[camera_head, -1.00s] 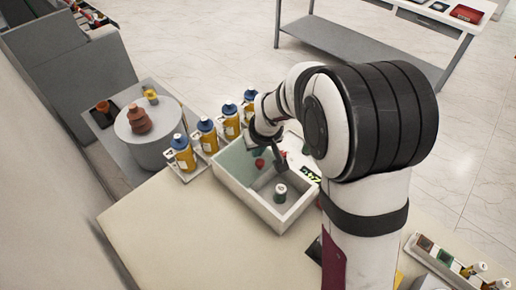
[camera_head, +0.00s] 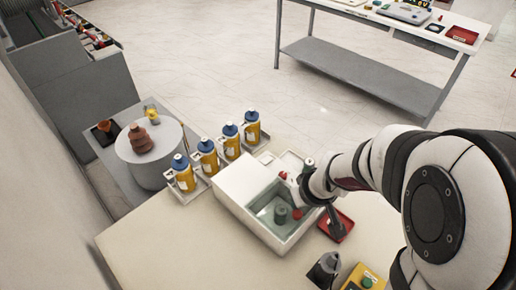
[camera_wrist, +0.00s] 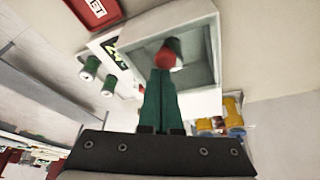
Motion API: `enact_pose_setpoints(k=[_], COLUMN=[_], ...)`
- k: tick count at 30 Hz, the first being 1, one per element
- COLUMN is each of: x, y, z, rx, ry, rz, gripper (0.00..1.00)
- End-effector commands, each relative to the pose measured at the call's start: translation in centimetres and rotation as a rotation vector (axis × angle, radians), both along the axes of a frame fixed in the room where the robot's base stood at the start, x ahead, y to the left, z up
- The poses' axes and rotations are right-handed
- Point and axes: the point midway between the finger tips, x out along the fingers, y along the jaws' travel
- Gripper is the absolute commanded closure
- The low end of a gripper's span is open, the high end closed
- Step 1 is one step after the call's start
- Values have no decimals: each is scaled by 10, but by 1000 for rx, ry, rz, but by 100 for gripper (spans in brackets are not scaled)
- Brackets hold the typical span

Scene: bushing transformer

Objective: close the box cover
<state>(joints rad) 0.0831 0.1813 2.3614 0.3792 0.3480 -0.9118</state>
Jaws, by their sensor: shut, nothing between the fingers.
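The white box (camera_head: 297,240) stands on the table, seen in the head view and in the wrist view (camera_wrist: 205,105). A white panel (camera_head: 243,178) spans its left part. The rest shows a greenish, glass-like area with a small red knob (camera_head: 297,212) and a green can (camera_head: 281,214). I cannot tell whether the cover lies flush. My gripper (camera_wrist: 163,74) is shut and empty; in the wrist view its fingertips overlap the line to the red knob (camera_wrist: 166,58). Contact is not clear. In the head view my arm's end is at the box's right side.
Several blue-capped yellow bottles (camera_head: 208,157) stand left of and behind the box. A red tray (camera_head: 344,222) lies on its right. A yellow box with a green button (camera_head: 366,282) is at the front. The table's front left is bare.

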Motion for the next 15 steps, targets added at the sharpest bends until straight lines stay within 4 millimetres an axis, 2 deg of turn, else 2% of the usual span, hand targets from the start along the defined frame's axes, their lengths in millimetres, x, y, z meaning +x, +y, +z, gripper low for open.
enact_pose_setpoints(k=[10,15], x=[1,25], y=[1,9], z=[0,4], rx=[1,1], ry=[2,1], rz=[1,3], gripper=[100,100])
